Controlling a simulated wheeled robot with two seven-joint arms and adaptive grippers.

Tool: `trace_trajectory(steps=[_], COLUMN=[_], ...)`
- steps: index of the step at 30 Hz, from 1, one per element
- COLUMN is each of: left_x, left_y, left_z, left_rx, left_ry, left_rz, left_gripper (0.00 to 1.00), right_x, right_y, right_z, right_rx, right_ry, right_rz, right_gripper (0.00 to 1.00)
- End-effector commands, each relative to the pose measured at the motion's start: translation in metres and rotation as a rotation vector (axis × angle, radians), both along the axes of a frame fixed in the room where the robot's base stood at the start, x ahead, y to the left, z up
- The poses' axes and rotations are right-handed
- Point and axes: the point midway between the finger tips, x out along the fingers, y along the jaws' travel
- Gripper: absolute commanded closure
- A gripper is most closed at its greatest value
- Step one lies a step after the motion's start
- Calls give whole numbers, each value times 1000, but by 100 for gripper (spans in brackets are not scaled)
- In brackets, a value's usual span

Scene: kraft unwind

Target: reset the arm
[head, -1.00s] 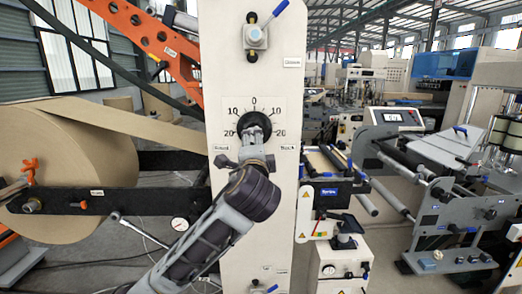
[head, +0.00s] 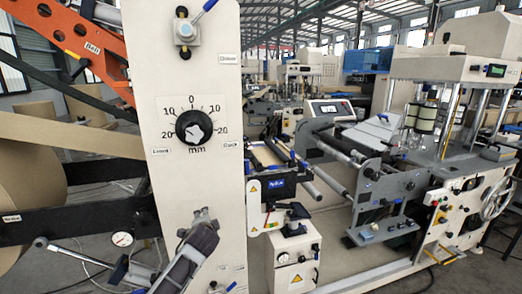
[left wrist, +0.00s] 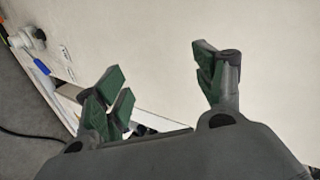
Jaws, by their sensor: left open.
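My left gripper (head: 197,222) is in the lower middle of the head view, in front of the cream panel (head: 226,170) and below the dial knob (head: 194,127). It is apart from the knob. In the left wrist view the jaws of the left gripper (left wrist: 158,74) stand wide apart with nothing between them. The green finger pads face the plain panel surface. The black knob sits on a white scale marked in mm, its light pointer tilted toward the lower left. My right gripper is not in view.
A blue-handled valve (head: 185,31) is high on the panel. A brown kraft roll (head: 30,195) and black arm (head: 90,220) are at left, with a pressure gauge (head: 122,239) and wrench-like lever (head: 70,253) low. A roller machine (head: 375,180) fills the right. Grey floor shows between.

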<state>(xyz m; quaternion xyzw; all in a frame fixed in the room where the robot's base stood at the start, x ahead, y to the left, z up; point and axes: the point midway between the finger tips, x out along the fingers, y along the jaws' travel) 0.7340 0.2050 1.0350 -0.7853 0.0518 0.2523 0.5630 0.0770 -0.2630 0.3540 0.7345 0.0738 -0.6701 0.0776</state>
Motion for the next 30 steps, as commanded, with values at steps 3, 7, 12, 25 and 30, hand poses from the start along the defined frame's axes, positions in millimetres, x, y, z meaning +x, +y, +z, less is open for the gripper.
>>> trace_trajectory(steps=[3, 7, 12, 25, 30], left_x=[-4, -12, -32, -121, -170], left_y=[5, 11, 19, 36, 42], left_z=[-58, -118, -193, -370, -431], left_rx=[-47, -99, -166, -332, -393], left_ry=[63, 123, 199, 379, 446], left_rz=[12, 29, 56, 156, 207], left_gripper=[31, 31, 31, 31, 31], right_x=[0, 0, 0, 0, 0], right_y=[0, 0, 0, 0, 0], right_z=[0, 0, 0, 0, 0], right_rx=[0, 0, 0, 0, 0], right_ry=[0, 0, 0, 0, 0], right_rz=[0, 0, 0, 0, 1], right_gripper=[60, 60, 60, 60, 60])
